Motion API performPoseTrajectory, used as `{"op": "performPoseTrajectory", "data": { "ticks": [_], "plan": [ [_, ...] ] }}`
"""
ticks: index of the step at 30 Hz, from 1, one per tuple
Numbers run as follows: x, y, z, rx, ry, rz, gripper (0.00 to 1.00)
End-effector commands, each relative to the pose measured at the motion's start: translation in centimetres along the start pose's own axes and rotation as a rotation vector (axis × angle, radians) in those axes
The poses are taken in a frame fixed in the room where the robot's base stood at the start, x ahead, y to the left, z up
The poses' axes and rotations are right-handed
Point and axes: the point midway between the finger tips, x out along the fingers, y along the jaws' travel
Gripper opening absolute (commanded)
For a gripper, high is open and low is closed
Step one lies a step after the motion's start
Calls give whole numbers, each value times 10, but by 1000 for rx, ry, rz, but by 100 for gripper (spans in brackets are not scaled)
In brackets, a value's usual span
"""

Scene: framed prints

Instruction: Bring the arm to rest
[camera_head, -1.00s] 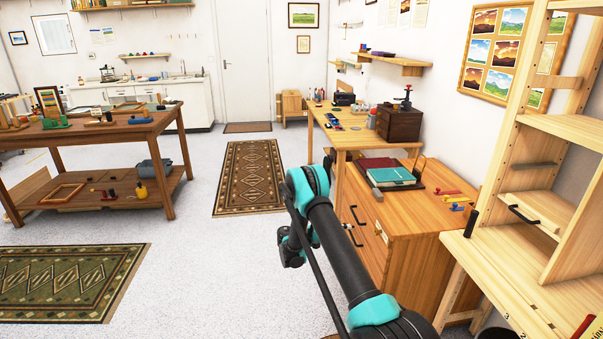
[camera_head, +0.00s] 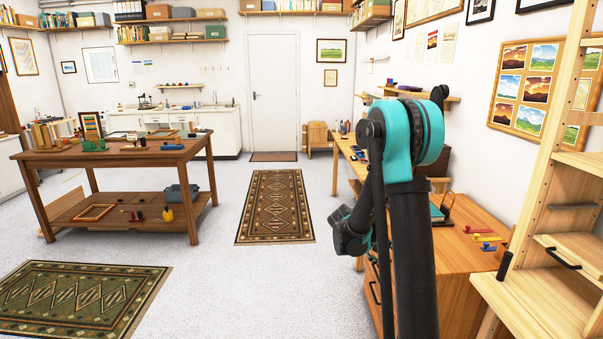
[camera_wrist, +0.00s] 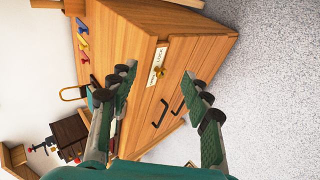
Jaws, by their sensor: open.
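My arm shows in the head view, black and teal. It rises from the bottom right to a bent teal elbow and folds back down. In the wrist view my gripper (camera_wrist: 160,90) is open, its two green-padded fingers spread apart. No object sits between the fingertips. Beyond them is a wooden drawer cabinet (camera_wrist: 195,55) with dark handles and a small label on its front; I cannot tell the exact gap. The cabinet (camera_head: 465,262) is partly hidden behind my arm in the head view.
A wooden shelf unit (camera_head: 577,195) stands close on the right. A workbench (camera_head: 110,152) with frames and tools is at the left. A patterned runner (camera_head: 276,207) and a green rug (camera_head: 75,298) lie on the floor. The middle floor is clear.

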Motion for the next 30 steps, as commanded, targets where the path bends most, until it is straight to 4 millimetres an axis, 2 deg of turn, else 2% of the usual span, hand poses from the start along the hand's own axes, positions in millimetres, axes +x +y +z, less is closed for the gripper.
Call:
{"op": "performPoseTrajectory", "data": {
  "ticks": [1,11,17,24,30],
  "plan": [
    [-8,2,15,8,8,-38,49],
    [-51,-10,96,74,79,-290,49],
    [-75,-29,147,130,124,-440,49],
    [-102,-62,204,210,181,-612,49],
    [-116,-84,235,265,216,-712,49]
  ]
}}
